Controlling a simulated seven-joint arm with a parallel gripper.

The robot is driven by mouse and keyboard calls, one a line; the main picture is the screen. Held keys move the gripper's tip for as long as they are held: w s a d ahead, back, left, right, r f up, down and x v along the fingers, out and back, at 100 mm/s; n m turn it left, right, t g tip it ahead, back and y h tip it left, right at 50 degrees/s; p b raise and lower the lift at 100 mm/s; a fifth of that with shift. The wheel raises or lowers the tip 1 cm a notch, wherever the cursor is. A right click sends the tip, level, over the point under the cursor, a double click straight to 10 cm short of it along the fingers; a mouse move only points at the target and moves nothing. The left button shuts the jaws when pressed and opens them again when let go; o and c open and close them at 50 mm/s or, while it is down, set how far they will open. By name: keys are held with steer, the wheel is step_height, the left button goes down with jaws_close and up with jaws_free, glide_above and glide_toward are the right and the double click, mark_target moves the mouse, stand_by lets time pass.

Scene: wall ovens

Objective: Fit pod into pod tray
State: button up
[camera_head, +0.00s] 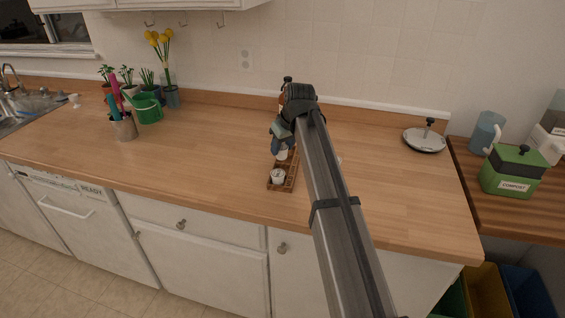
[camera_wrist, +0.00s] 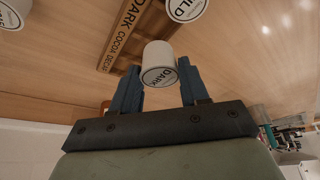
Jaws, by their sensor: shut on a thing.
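The white pod (camera_wrist: 160,62) with a DARK label is held between the two blue fingers of my gripper (camera_wrist: 159,78). In the head view my gripper (camera_head: 281,140) is over the far part of the wooden pod tray (camera_head: 269,186), with the held pod (camera_head: 282,154) below it. Whether this pod touches the tray is unclear. Another white pod (camera_head: 277,175) sits in the tray's near part. A MILD-labelled pod (camera_wrist: 186,8) shows at the wrist view's top edge. My arm hides part of the tray's surroundings.
Another pod (camera_wrist: 12,12) is cut off at the wrist view's left corner. A silver lid (camera_head: 424,140) lies right, and plants and a green bucket (camera_head: 147,108) stand left. The counter left of the tray is clear.

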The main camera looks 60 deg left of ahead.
mark_target(283, 159)
steer(key=shift+f, duration=2.9)
steer(key=shift+f, duration=0.15)
steer(key=o, duration=0.7)
steer(key=shift+o, duration=0.2)
steer(key=v, duration=1.2)
